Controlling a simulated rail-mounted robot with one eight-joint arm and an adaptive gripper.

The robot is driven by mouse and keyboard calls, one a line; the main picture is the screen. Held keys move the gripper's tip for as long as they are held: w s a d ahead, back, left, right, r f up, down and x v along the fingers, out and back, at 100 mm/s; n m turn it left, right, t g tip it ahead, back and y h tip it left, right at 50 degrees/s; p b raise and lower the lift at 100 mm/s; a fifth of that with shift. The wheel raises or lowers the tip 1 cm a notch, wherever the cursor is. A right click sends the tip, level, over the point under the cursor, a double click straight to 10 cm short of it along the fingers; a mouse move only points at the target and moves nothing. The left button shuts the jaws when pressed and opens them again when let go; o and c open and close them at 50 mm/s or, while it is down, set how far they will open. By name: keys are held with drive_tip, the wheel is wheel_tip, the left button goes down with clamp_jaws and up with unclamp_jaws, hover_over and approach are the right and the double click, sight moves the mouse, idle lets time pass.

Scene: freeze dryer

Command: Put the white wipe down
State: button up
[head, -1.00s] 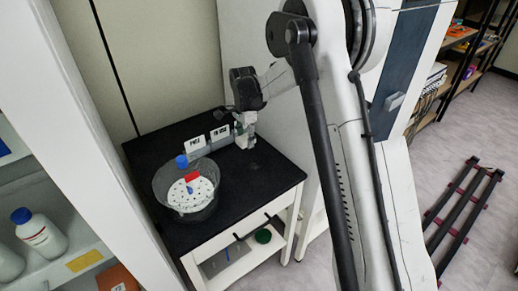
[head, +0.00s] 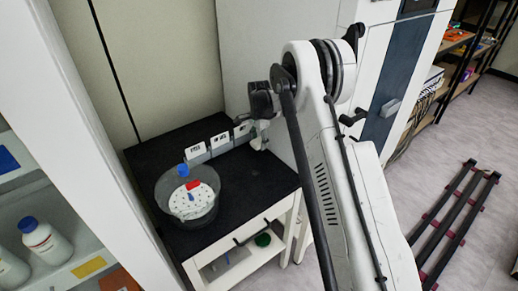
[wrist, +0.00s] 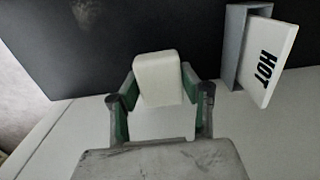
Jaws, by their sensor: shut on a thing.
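The white wipe (wrist: 158,78) is a small pale block between the green-lined fingers of my gripper (wrist: 158,92) in the wrist view. The gripper is shut on it. In the head view my gripper (head: 261,136) is at the back right of the black table top (head: 245,185), beside the row of signs. The wipe is too small there to make out clearly. I cannot tell whether it touches the table.
A sign reading HOT (wrist: 268,60) stands close to the right of my gripper in the wrist view. A clear bowl (head: 170,205) with a perforated white disc is at the left. The table's front middle is clear.

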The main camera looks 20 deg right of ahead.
sight(259, 153)
drive_tip(key=shift+f+p, duration=0.3)
drive_tip(key=shift+f, duration=1.7)
drive_tip(key=shift+f+b, duration=0.25)
drive_tip(key=shift+b, duration=0.1)
drive_tip(key=o, duration=1.1)
drive_tip(key=shift+r, duration=0.1)
